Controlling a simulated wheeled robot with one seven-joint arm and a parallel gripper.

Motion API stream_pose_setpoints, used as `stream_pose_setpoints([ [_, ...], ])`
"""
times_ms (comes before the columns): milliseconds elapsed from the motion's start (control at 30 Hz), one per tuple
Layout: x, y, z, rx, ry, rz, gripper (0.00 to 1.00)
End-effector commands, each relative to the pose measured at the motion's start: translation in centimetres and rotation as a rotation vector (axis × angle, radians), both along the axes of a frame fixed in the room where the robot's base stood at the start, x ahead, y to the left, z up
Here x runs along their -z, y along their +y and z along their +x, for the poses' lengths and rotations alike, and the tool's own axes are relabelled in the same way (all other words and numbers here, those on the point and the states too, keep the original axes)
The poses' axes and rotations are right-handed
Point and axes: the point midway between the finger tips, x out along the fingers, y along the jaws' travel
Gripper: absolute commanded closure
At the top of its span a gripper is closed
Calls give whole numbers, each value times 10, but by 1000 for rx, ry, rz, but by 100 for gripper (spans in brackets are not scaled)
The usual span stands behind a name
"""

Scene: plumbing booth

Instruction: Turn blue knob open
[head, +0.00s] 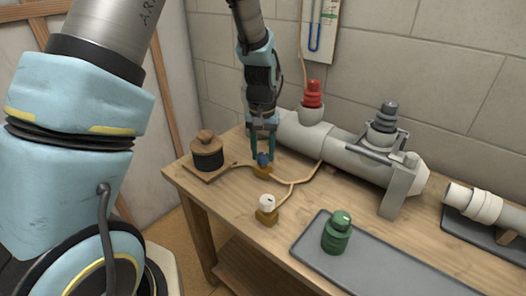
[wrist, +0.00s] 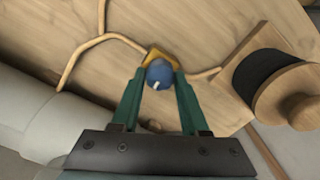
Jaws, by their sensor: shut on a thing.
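The blue knob (head: 263,159) sits on a small brass base on the wooden table, near its left end. In the wrist view the blue knob (wrist: 159,75) is a round cap with a short white mark on it, pointing down and slightly left. My gripper (head: 263,150) comes down on it from above. In the wrist view the teal fingers of my gripper (wrist: 158,80) stand on either side of the knob and are shut on it. The brass base (wrist: 163,54) shows just beyond the fingertips. The finger contact faces are partly hidden.
A white knob (head: 267,201) on brass stands in front. Behind runs a grey pipe (head: 345,154) with a red valve (head: 313,94). Thin tan pipes (head: 300,181) cross the table.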

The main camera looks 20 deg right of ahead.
Motion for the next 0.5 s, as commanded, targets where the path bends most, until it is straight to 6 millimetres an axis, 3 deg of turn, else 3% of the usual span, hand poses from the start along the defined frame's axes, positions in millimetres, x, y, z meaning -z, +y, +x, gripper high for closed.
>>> stream_pose_setpoints([
  [367, 0, 0, 0, -5, 1, -1, 100],
  [400, 0, 0, 0, -4, 1, -1, 51],
  [500, 0, 0, 0, -4, 0, 0, 40],
])
